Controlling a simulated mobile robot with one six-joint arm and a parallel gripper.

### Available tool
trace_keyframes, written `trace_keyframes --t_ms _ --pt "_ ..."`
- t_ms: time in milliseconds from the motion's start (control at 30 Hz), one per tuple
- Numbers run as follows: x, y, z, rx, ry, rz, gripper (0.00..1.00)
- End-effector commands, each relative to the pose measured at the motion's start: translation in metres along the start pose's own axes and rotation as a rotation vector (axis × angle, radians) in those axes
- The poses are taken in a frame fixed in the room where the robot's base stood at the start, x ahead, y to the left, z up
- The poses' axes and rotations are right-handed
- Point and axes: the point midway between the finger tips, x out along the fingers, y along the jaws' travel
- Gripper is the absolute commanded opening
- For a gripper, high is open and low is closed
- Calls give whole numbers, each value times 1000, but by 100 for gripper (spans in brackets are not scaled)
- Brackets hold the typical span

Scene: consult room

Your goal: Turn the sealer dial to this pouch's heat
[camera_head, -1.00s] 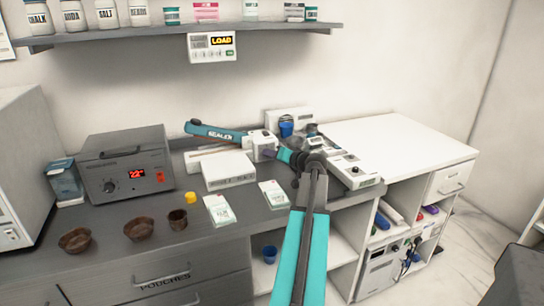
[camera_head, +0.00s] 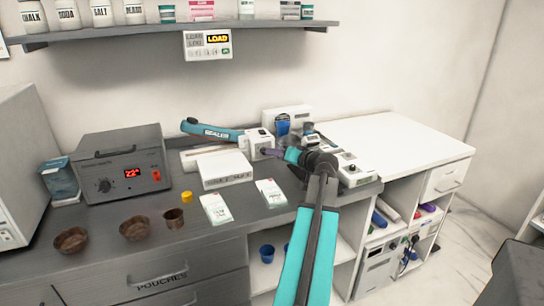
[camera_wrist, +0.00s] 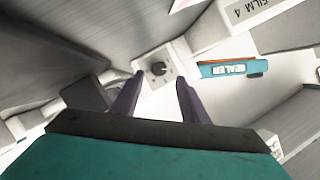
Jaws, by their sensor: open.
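The sealer (camera_head: 258,141) is a white unit on the grey counter with a teal lever marked SEALER (camera_head: 212,131). In the wrist view its dark round dial (camera_wrist: 158,68) sits on a small white face, and the teal lever (camera_wrist: 230,68) lies to the right. My gripper (camera_wrist: 160,78) is open, its two dark fingers on either side of the dial; I cannot tell whether they touch it. In the head view my gripper (camera_head: 269,152) is at the sealer's right side, and the dial is hidden. Two white pouches (camera_head: 216,208) (camera_head: 271,194) lie in front; their print is too small to read.
A grey box with a red display (camera_head: 132,172), brown bowls (camera_head: 71,240) and a yellow cap (camera_head: 187,196) stand left on the counter. A shelf (camera_head: 180,33) of jars hangs above. The white top (camera_head: 390,145) at right is mostly clear.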

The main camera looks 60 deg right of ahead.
Motion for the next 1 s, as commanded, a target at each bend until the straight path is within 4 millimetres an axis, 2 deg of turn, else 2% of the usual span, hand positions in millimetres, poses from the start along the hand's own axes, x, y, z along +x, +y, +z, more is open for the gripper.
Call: trace_keyframes --t_ms 33,300,500,1000 --pt "-10 0 2 0 1 1 41" --pt "-53 0 2 0 1 1 41" --pt "-74 0 0 0 1 0 41" --pt "-80 0 0 0 -1 -1 41"
